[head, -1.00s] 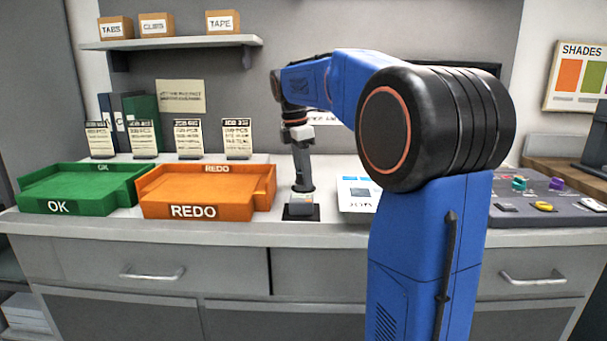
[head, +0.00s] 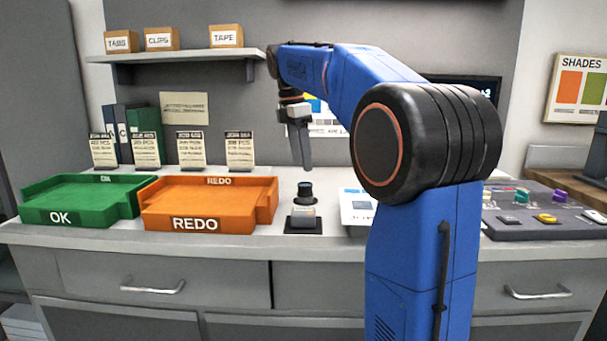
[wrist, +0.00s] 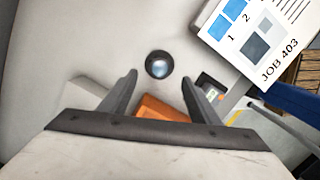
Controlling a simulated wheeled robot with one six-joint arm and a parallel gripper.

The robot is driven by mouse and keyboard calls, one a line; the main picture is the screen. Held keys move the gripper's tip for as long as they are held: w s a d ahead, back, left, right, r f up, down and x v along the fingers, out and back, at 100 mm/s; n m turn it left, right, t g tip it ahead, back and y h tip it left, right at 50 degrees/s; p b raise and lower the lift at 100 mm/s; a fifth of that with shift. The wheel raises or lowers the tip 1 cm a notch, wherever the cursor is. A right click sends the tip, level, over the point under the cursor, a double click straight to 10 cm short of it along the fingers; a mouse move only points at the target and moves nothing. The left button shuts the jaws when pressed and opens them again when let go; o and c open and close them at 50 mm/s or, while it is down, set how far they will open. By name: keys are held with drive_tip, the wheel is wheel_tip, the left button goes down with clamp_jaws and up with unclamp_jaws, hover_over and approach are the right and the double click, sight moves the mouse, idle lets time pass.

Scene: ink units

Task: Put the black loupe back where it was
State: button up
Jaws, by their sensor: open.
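The black loupe (head: 305,191) stands upright on the light counter, just behind a small grey device on a dark pad (head: 303,226). In the wrist view the loupe (wrist: 159,65) shows from above as a dark ring with a pale lens, standing on bare counter. My gripper (head: 304,166) hangs above the loupe, pointing down, clear of it. In the wrist view my gripper (wrist: 160,79) is open and empty, its two fingers apart, with the loupe showing between and just beyond the tips.
The orange REDO tray (head: 193,223) is left of the loupe, with the green OK tray (head: 60,217) farther left. A printed sheet (wrist: 252,35) marked JOB 403 lies to the right. A grey sample console (head: 525,226) is at far right. Job cards stand behind the trays.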

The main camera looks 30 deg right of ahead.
drive_tip(key=r, duration=0.3)
drive_tip(key=shift+a, duration=0.25)
idle(0.4)
